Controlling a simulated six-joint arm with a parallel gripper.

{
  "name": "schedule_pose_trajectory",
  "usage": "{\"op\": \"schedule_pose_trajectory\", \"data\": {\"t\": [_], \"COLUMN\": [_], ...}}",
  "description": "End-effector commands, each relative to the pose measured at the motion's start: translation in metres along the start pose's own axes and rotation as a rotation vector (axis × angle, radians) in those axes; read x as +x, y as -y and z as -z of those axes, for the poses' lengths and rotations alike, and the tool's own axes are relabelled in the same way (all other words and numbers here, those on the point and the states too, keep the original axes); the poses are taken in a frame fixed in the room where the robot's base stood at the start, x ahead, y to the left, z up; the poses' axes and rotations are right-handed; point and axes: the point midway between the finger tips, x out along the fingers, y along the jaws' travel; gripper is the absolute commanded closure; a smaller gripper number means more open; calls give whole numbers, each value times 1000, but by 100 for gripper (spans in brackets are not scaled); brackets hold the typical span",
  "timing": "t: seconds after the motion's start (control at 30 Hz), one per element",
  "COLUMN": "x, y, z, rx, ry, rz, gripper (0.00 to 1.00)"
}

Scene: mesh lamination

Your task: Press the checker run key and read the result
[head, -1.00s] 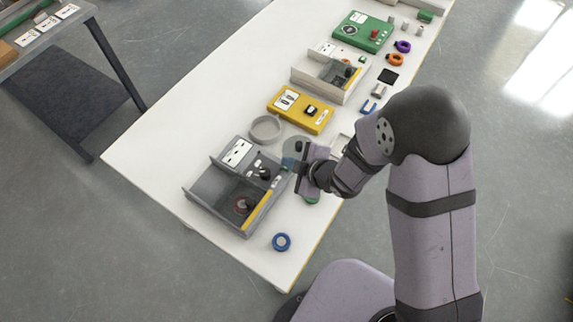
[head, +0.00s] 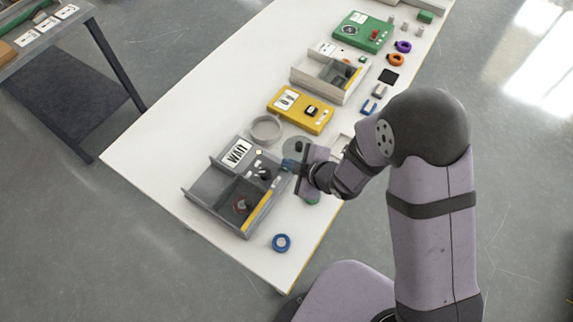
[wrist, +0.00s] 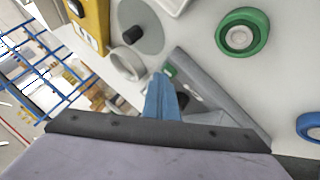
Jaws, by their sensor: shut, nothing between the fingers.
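The grey checker (head: 198,202) is an open-topped box at the near end of the white table. Its white display (head: 237,152) reads WAIT, and a small pale lamp (head: 258,152) glows beside it. Small white and black parts (head: 262,173) stand on it. My gripper (head: 288,164) is shut and empty, with its blue fingertips at the checker's right edge. In the wrist view the fingertips (wrist: 162,98) point at the checker's grey wall (wrist: 205,78). A small green part (wrist: 170,71) shows just past them. I cannot tell whether they touch a key; the gripper hides the spot.
A yellow box (head: 309,121) and a grey ring (head: 266,128) lie behind the checker. The table's left side is clear.

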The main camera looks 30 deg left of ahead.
Motion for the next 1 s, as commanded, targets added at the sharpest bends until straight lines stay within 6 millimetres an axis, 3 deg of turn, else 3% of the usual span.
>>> {"op": "schedule_pose_trajectory", "data": {"t": [1.0], "x": [-18], "y": [-13], "z": [13], "rx": [0], "ry": [0], "rz": [0], "gripper": [100]}}
